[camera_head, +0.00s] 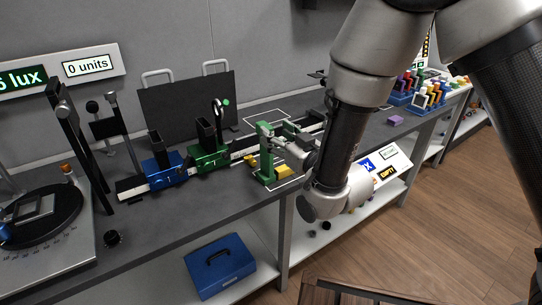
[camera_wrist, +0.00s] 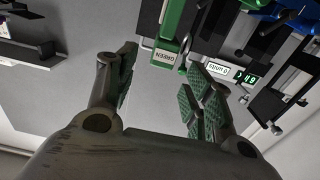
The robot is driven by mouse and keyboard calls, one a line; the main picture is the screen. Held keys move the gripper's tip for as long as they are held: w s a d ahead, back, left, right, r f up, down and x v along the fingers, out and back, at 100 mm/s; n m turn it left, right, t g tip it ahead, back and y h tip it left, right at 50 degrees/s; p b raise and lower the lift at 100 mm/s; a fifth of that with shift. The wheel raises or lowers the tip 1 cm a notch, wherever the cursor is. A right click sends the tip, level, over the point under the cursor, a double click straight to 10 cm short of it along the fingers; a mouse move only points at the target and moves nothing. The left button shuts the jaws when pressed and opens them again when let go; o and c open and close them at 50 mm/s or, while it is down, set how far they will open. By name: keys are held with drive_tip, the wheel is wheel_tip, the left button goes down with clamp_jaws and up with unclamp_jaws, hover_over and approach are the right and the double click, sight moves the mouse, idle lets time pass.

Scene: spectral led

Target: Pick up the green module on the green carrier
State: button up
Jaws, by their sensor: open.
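In the head view, the green carrier (camera_head: 208,158) sits on the rail to the right of the blue carrier. It holds an upright dark block, and a curved hook with a green tip (camera_head: 225,102) rises beside it. In the wrist view, which looks upside down, the green carrier (camera_wrist: 205,18) is at the top, with the hook (camera_wrist: 183,62) just below it. My gripper (camera_wrist: 162,85) is open and empty, its green-padded fingers spread apart and short of the hook. In the head view my wrist and forearm hide most of the gripper. Which part is the module is hard to tell.
A green post (camera_head: 265,150) with yellow blocks stands close to my gripper; a similar post in the wrist view has a GREEN label (camera_wrist: 165,57). The blue carrier (camera_head: 163,170) is left on the rail. A dark panel (camera_head: 185,105) stands behind. Coloured modules (camera_head: 425,92) stand far right.

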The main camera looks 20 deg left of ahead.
sight(265, 125)
drive_tip(key=x, duration=0.6)
drive_tip(key=shift+w+a+f, duration=0.2)
drive_tip(key=shift+a, duration=0.05)
clamp_jaws()
